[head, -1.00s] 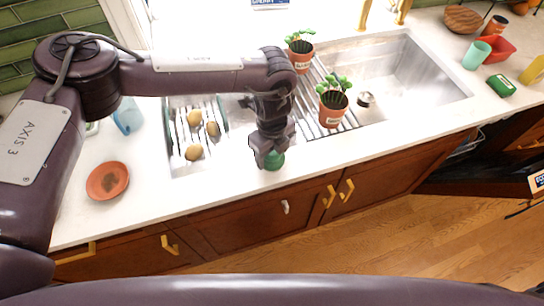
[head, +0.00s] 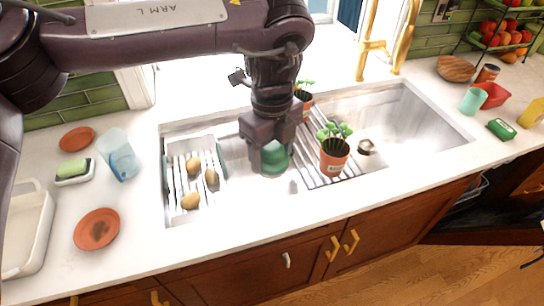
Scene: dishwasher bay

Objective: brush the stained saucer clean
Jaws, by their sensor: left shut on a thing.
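Two terracotta-coloured saucers lie on the counter at the left in the head view. The nearer saucer (head: 97,230) has darker smudges on its face. The farther saucer (head: 76,138) is smaller in view, and I cannot tell whether it is stained. My left gripper (head: 264,148) is shut on a round green brush-like thing (head: 275,162), partly hidden by the fingers. It holds it above the sink, between the potato rack and the ribbed drainer, well to the right of both saucers. My right gripper is out of view.
A rack with potatoes (head: 191,201) sits in the sink's left part. Potted plants (head: 334,158) stand on the drainer. A blue cup (head: 122,160), a sponge on a dish (head: 74,171) and a white tray (head: 28,235) surround the saucers. The counter right of the nearer saucer is clear.

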